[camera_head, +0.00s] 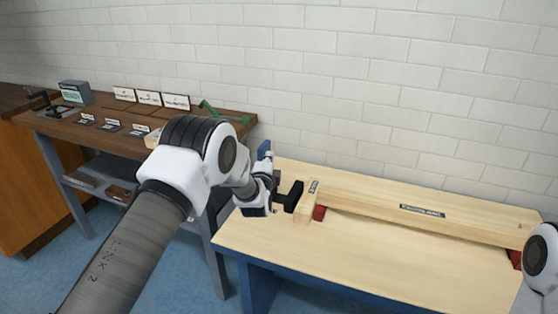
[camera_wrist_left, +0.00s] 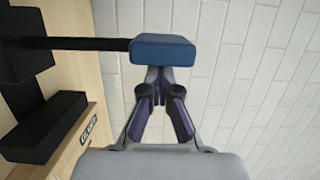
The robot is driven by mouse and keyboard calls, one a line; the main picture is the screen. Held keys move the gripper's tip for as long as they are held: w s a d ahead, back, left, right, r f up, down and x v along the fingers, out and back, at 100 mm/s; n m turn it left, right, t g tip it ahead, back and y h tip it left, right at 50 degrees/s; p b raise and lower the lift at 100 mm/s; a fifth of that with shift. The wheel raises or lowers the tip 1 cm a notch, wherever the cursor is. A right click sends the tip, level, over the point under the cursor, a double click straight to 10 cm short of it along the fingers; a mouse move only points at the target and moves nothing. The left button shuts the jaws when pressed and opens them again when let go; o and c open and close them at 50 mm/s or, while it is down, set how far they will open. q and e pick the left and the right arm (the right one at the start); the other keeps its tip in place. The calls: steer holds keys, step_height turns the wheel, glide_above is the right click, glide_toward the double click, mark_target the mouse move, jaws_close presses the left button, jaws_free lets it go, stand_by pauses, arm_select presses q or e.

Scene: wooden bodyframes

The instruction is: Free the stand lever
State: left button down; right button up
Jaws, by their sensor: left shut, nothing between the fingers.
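A lever with a blue block-shaped end (camera_wrist_left: 163,50) on a black rod (camera_wrist_left: 90,44) shows in the left wrist view. The rod runs left to a black block (camera_wrist_left: 25,60). In the head view, a blue piece (camera_head: 264,148) shows just behind my left wrist. My left gripper (camera_wrist_left: 160,80) is shut and empty, with its fingertips close to the lower edge of the blue end. I cannot tell whether they touch. In the head view a black part (camera_head: 290,197) stands at the left end of the wooden frame, beside my left gripper (camera_head: 272,196).
A long wooden beam (camera_head: 380,205) with red supports (camera_head: 320,212) lies on the pale table (camera_head: 330,250). A brown bench (camera_head: 110,115) with cards, a grey box (camera_head: 76,93) and a green tool (camera_head: 220,112) stands at the left. My right arm shows at the right edge.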

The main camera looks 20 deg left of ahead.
arm_select(q)
steer(key=a+n+g, duration=0.1)
steer(key=a+n, duration=0.4)
steer(key=a, duration=0.4)
steer(key=shift+f+h, duration=0.3)
steer(key=shift+f, duration=0.15)
steer(key=shift+w+r, duration=0.1)
